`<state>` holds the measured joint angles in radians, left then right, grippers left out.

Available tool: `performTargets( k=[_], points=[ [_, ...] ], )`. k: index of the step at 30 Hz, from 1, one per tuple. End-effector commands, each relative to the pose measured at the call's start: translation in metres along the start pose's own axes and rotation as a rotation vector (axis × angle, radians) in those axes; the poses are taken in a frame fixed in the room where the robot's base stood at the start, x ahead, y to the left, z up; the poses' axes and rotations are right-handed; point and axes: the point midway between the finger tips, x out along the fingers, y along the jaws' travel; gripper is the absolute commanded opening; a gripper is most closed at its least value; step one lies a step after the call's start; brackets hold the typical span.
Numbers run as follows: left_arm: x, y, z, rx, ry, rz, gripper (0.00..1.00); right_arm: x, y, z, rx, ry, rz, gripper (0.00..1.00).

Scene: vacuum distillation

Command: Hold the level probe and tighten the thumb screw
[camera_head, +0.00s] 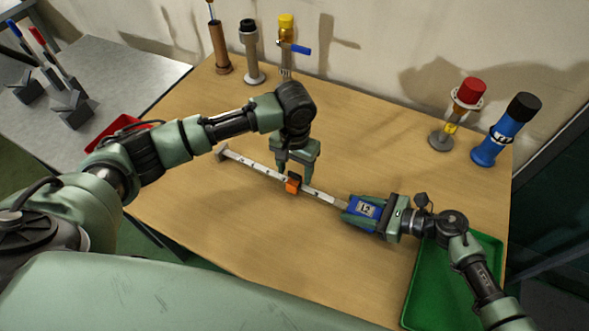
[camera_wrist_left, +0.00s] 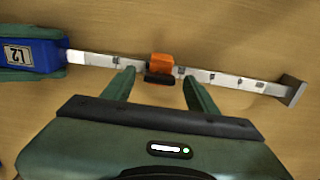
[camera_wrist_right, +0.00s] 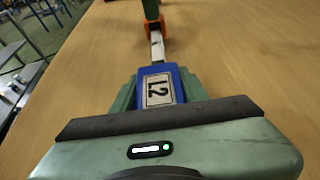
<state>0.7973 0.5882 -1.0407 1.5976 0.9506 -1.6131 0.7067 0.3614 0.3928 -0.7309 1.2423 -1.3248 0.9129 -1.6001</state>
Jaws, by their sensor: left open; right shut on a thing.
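The level probe has a blue handle (camera_head: 365,209) marked "L2" and a pale graduated rod (camera_head: 321,195) with a flat foot (camera_head: 221,154) at its far end. An orange slider (camera_head: 293,188) sits around the rod, and a black thumb screw (camera_wrist_left: 160,79) sticks out of its side. My right gripper (camera_wrist_right: 158,88) is shut on the blue handle, one finger on each side. My left gripper (camera_head: 297,174) points down and is open at the slider. In the left wrist view its fingertips stand either side of the thumb screw, with gaps; contact is not visible.
A green tray (camera_head: 425,300) lies under my right arm at the table's right edge. Several capped pieces stand along the back, including a blue one (camera_head: 503,135) and a red-capped one (camera_head: 463,98). A red tray (camera_head: 107,131) is at the left.

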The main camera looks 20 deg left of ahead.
Motion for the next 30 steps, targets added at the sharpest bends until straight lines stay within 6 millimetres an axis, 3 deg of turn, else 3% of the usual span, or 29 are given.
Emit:
performTargets(
  k=[1, 7, 8, 20, 30],
  points=[
    [-0.0001, 0.0001, 0.0001, 0.0, 0.0, 0.0, 0.58, -0.0002, -0.0007, 0.0008, 0.0, -0.001, -0.001, 0.0],
    [-0.0002, 0.0, 0.0002, 0.0, -0.001, 0.0, 0.03, -0.0001, -0.0006, 0.0009, 0.0, -0.001, -0.001, 0.0],
    [-0.0003, 0.0, 0.0001, 0.0, -0.001, 0.0, 0.0, -0.0002, -0.0007, 0.0009, 0.0, -0.001, -0.001, 0.0],
    [-0.0004, 0.0001, 0.0002, 0.077, -0.001, 0.0, 0.0, -0.0001, -0.0007, 0.0009, 0.0, -0.001, -0.001, 0.0],
    [-0.0002, 0.0001, 0.0007, 0.346, -0.002, 0.001, 0.0, -0.0001, -0.0007, 0.0008, 0.0, -0.001, -0.001, 0.0]
  ],
)
